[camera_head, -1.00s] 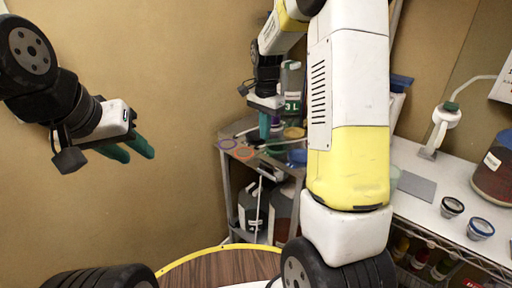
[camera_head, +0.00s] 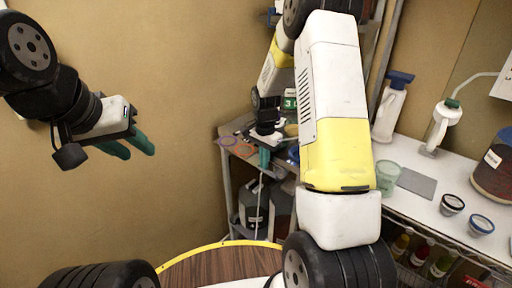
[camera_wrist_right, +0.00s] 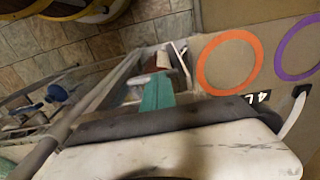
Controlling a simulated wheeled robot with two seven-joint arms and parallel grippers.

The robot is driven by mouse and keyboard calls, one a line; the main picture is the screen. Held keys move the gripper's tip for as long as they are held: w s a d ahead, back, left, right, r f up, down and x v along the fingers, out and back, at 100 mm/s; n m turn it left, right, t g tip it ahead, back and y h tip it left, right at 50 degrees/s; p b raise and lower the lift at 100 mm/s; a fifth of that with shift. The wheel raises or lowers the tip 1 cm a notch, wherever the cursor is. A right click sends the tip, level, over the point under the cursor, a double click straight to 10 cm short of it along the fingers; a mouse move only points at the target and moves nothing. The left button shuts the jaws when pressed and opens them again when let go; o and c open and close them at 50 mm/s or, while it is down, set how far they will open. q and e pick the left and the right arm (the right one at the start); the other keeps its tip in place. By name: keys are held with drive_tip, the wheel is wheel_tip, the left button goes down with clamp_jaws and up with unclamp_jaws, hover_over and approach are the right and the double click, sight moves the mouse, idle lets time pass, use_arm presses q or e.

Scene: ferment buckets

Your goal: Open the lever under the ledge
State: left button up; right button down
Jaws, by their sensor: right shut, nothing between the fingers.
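The ledge (camera_head: 222,131) is the edge of a small shelf top beside the wall; its brown surface with orange and purple rings also shows in the right wrist view (camera_wrist_right: 268,72). A small pale bracket-like part with a brown piece (camera_wrist_right: 163,57) sits at the ledge's edge in the right wrist view, close to my right fingertips; I cannot tell if it is the lever or if they touch. My right gripper (camera_head: 264,158) has its teal fingers together, pointing down at the ledge's front edge.
Dark jugs (camera_head: 253,208) stand on the lower shelf below the ledge. A round wooden top (camera_head: 215,266) is in front. My right arm hides part of the shelf.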

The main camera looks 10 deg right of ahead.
drive_tip(key=shift+w+a+f+g+h, duration=0.3)
drive_tip(key=shift+f+g+h, duration=0.2)
drive_tip(key=shift+f+g, duration=0.1)
drive_tip(key=shift+w+f, duration=0.2)
drive_tip(key=shift+f, duration=0.2)
drive_tip(key=shift+a+r, duration=0.1)
drive_tip(key=shift+r, duration=0.05)
drive_tip(key=shift+r, duration=0.7)
wheel_tip(320, 180, up, 8)
drive_tip(key=shift+w+a+f, duration=0.15)
drive_tip(key=shift+w+a, duration=0.15)
drive_tip(key=shift+w, duration=0.1)
